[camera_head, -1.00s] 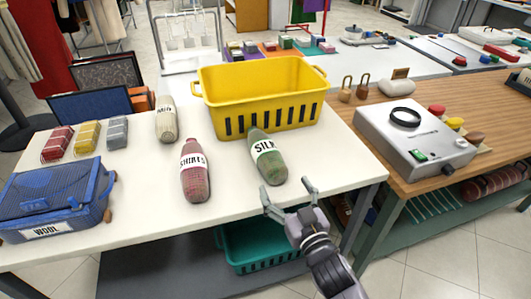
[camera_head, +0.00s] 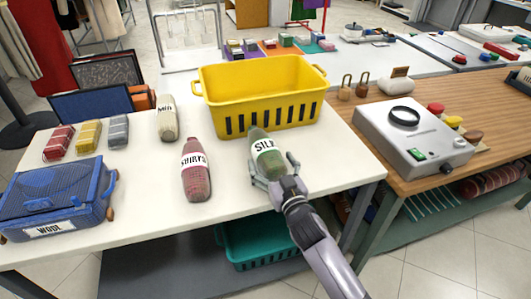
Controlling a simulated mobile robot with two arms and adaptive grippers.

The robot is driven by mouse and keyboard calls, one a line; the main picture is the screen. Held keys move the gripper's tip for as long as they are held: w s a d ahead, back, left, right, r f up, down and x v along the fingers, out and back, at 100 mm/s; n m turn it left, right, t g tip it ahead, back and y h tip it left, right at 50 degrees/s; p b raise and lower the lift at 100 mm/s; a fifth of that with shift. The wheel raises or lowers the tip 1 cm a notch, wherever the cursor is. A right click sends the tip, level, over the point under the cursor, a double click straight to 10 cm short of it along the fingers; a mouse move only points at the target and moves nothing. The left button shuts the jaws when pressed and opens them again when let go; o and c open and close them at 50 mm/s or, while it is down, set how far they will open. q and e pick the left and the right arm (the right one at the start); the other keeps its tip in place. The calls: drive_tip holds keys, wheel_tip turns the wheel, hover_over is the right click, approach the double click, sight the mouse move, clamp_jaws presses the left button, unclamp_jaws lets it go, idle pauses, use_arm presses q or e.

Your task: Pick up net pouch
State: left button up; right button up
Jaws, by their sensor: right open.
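The green net pouch (camera_head: 266,146) with a white "SILK" label lies on the white table (camera_head: 220,205), in front of the yellow basket. My right gripper (camera_head: 273,170) is open at its near end, with one finger on each side of the pouch. I cannot tell whether the fingers touch it. The gripper hides the pouch's near tip. A red pouch (camera_head: 196,180) labelled "SHIRTS" lies to its left, and a pale pouch (camera_head: 167,120) lies farther back. My left gripper is not in view.
The yellow basket (camera_head: 264,115) stands close behind the green pouch. A blue "WOOL" bag (camera_head: 58,194) and several small bundles (camera_head: 88,134) lie at the left. A grey device (camera_head: 412,135) sits on the wooden table at right. A teal basket (camera_head: 255,247) is below.

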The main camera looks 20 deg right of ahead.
drive_tip(key=shift+c, duration=0.2)
drive_tip(key=c, duration=1.4)
drive_tip(key=shift+r, duration=0.2)
drive_tip(key=shift+c, duration=0.2)
